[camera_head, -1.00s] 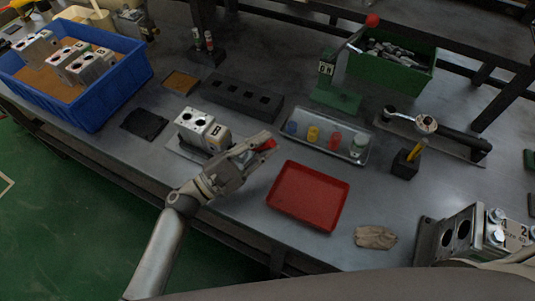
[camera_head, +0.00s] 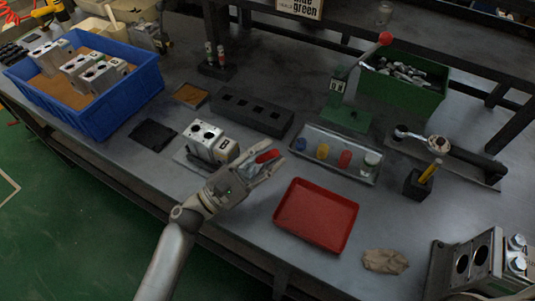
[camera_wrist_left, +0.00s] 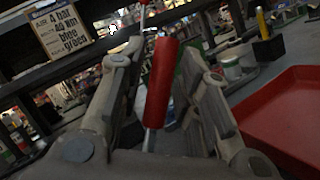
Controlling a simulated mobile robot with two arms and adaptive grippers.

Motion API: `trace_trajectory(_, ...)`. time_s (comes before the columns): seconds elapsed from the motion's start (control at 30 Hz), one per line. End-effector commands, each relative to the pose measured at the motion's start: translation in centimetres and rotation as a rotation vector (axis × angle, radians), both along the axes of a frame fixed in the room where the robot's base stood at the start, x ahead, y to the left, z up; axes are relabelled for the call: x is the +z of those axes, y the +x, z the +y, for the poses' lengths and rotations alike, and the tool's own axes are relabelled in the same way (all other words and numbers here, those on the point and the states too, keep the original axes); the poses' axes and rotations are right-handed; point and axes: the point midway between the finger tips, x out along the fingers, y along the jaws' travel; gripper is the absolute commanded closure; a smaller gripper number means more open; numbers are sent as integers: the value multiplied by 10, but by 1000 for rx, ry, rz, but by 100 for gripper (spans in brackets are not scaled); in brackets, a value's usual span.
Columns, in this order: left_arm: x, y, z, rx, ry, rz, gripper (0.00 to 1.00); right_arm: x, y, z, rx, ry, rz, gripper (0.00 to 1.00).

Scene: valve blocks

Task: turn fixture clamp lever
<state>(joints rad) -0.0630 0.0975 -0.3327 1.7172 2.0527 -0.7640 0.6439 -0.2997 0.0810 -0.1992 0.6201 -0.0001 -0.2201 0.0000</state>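The clamp lever's red handle (camera_head: 267,156) sticks up beside the grey valve block (camera_head: 208,141) in its fixture on the bench. My left gripper (camera_head: 268,170) is at the handle, with its fingers spread. In the left wrist view, the red handle (camera_wrist_left: 160,82) stands between the two fingers (camera_wrist_left: 165,75), with a narrow gap visible on each side. The lever's lower end and pivot are hidden behind the gripper. My right gripper is not in view.
A red tray (camera_head: 316,214) lies just right of my left gripper. A metal tray (camera_head: 318,158) of coloured parts and a black holed rack (camera_head: 250,111) are behind. A blue bin (camera_head: 133,97) stands left. Another block (camera_head: 478,262) is at lower right.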

Motion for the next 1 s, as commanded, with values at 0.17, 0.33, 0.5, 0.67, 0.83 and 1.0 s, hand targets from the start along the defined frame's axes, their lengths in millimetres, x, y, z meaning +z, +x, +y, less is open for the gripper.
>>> trace_trajectory(0.17, 0, 0, 0, 0, 0, -1, 62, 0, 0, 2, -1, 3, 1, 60)
trace_trajectory(0.33, -1, -1, 1, 1, 1, 0, 62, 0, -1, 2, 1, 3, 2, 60)
trace_trajectory(0.5, -7, -9, 16, 1, 1, 2, 62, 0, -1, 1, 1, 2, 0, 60)
trace_trajectory(0.67, -18, -24, 45, 2, 4, 3, 62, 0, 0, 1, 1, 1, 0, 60)
trace_trajectory(0.83, -29, -40, 74, 2, 3, 2, 62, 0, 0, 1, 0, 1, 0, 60)
trace_trajectory(1.0, -36, -50, 93, 1, 2, 2, 62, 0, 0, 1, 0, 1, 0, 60)
